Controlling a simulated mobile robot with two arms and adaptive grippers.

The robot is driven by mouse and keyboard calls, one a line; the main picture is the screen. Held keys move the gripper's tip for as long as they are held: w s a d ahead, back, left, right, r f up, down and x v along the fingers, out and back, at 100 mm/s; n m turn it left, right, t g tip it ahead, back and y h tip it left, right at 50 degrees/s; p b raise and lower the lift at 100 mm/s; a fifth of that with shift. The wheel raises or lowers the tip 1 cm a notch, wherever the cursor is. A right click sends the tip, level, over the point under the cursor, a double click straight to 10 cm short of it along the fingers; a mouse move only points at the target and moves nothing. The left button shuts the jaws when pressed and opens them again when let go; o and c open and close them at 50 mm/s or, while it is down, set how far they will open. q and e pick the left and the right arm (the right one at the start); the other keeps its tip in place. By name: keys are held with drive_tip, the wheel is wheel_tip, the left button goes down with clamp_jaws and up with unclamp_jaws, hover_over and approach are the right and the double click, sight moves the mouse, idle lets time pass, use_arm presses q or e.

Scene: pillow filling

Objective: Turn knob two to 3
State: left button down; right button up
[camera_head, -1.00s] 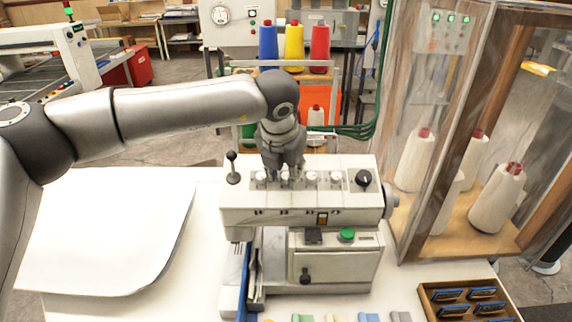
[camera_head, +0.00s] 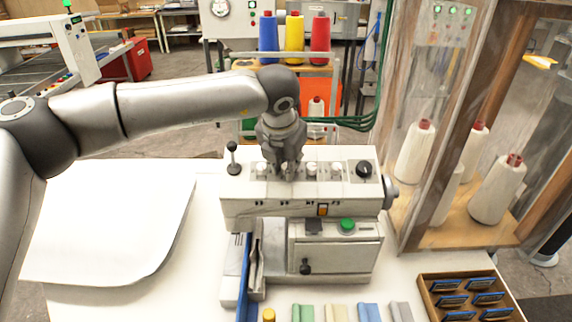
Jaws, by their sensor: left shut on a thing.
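The white sewing machine (camera_head: 232,208) stands on the white table, with a row of small white knobs along its top. My left gripper (camera_head: 287,172) comes down from above and is shut on the second knob from the left, whose face it mostly hides. The first knob (camera_head: 262,169) shows just left of the fingers. The third knob (camera_head: 310,170) and fourth knob (camera_head: 336,170) show to the right. The number that knob two points to cannot be read. My right gripper is not in view.
A black lever (camera_head: 233,160) stands at the machine's left end and a black dial (camera_head: 364,169) at its right. A glass cabinet with thread cones (camera_head: 415,150) is close on the right. A wooden tray (camera_head: 428,300) lies at front right. A white sheet (camera_head: 110,220) covers the left table.

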use_arm(q)
drive_tip(key=m+b, duration=0.2)
drive_tip(key=b, duration=0.1)
drive_tip(key=shift+w+f+m, duration=0.1)
drive_tip(key=shift+f+m, duration=0.05)
drive_tip(key=shift+m, duration=0.15)
drive_tip(key=m+b, duration=0.2)
drive_tip(key=shift+m, duration=0.4)
drive_tip(key=m, duration=0.2)
drive_tip(key=shift+r+m+g+b, duration=0.25)
drive_tip(key=shift+m+g+b, duration=0.05)
drive_tip(key=shift+b, duration=0.05)
drive_tip(key=shift+r+m, duration=0.1)
drive_tip(key=shift+m, duration=1.6)
drive_tip(key=c, duration=1.6)
unclamp_jaws()
drive_tip(key=shift+c, duration=0.2)
drive_tip(key=shift+o, duration=0.4)
